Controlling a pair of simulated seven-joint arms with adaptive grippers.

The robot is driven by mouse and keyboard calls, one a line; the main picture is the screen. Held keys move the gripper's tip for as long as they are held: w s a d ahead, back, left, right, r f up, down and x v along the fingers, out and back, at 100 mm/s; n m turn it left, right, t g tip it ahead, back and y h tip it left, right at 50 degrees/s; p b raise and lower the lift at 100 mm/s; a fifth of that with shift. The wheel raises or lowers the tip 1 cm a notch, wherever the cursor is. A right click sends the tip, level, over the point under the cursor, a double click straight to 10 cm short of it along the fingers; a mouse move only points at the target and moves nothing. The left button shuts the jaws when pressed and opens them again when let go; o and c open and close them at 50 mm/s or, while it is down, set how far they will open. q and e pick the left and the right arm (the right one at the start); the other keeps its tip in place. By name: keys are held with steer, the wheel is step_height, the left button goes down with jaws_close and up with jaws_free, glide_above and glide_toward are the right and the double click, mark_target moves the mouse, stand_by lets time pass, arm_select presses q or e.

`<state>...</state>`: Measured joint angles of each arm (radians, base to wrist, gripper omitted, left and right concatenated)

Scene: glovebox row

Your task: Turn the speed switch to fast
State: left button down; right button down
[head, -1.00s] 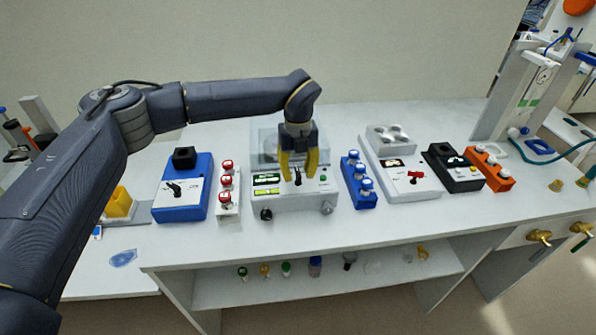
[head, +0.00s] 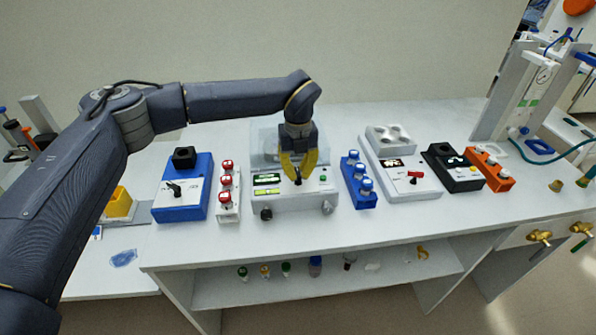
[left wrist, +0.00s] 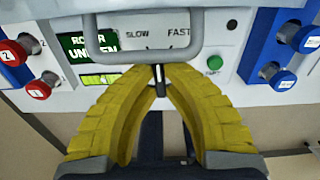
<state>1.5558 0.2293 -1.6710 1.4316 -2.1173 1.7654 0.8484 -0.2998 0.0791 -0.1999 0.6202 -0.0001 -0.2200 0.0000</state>
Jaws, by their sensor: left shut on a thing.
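The speed switch (left wrist: 160,88) is a small black lever on the front panel of the white centre device (head: 325,201). In the left wrist view, the labels SLOW (left wrist: 137,35) and FAST (left wrist: 179,32) stand above it; its tip appears near the middle between them. My left gripper (left wrist: 159,72) has its yellow fingers closed on the lever from both sides. In the head view the left gripper (head: 298,178) comes down onto the panel and partly hides the switch. My right gripper is not in view.
A green button (left wrist: 214,63) sits right of the switch, and a lit green display (left wrist: 92,42) left. A grey handle bar (left wrist: 140,58) crosses above. Red-capped vials (head: 227,180) and blue-capped vials (head: 361,176) stand on either side of the device.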

mark_target(298, 172)
arm_select(q)
steer(key=shift+m, duration=0.4)
steer(key=c, duration=1.5)
jaws_free()
steer(key=shift+r, duration=6)
